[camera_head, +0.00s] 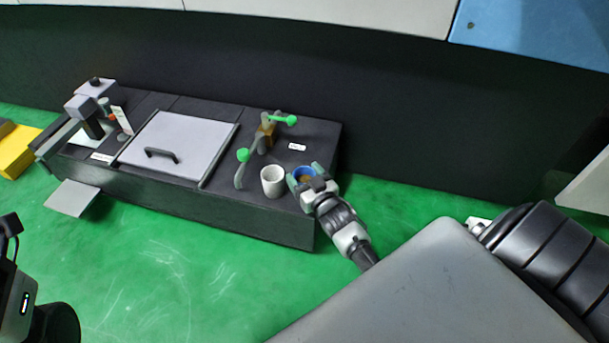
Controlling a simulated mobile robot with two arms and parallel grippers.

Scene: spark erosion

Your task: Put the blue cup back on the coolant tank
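The coolant tank (265,218) is a long dark box on the green floor, with a grey lid panel (180,139) and a handle on its top. The blue cup (305,172) is at the right end of the tank top, partly hidden by my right gripper (304,177). The gripper's fingers are around the cup's sides. I cannot tell whether the cup's base touches the tank top. My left arm (22,305) shows only in part at the lower left edge, and its gripper is out of view.
A white cup (271,181) stands just left of the blue cup. Valves with green knobs (243,155) rise behind and left of it. A small device (88,108) stands at the tank's left end. A dark wall (420,120) runs behind. A yellow block (18,150) lies far left.

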